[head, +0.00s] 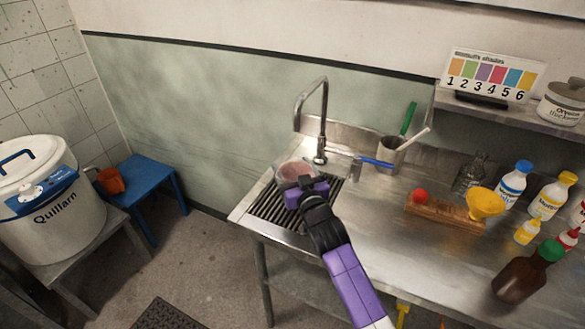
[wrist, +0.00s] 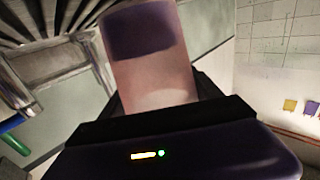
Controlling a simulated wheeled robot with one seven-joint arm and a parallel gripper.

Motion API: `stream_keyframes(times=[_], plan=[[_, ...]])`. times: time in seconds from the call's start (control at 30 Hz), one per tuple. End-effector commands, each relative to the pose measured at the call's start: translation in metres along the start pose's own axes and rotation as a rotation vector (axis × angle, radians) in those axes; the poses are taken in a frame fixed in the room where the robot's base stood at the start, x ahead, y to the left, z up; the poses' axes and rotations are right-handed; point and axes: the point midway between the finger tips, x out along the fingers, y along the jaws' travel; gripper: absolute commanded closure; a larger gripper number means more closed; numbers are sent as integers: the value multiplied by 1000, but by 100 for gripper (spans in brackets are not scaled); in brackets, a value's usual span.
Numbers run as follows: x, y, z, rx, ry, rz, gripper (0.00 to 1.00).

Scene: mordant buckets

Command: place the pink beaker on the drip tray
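The pink beaker (head: 295,171) shows just beyond my gripper (head: 303,186) in the head view, over the back part of the drip tray. In the wrist view the pink beaker (wrist: 150,75) stands between the black fingers of my gripper (wrist: 160,105), which are closed against its sides. The drip tray (head: 268,209) is a dark slatted area at the left end of the steel counter. Its slats (wrist: 35,22) also show in the wrist view. My gripper hides part of the beaker and tray. I cannot tell whether the beaker's base touches the slats.
A tall tap (head: 323,110) stands just behind the tray. A steel pot (head: 391,150) with tools and a blue-handled brush (head: 375,161) lie to the right. A wooden rack (head: 445,210) and several bottles are further right. A blue stool (head: 150,180) stands left.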

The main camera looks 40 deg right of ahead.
Motion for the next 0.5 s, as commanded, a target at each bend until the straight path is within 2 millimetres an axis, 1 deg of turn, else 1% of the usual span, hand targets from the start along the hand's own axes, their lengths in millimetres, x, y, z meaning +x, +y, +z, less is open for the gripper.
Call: stream_keyframes(times=[0.03, 0.1, 0.4, 0.5], plan=[[0, 0, -1, 0, 0, 0, 19], [0, 0, -1, 0, 0, 0, 5], [0, 0, -1, 0, 0, 0, 5], [0, 0, -4, 0, 0, 0, 5]])
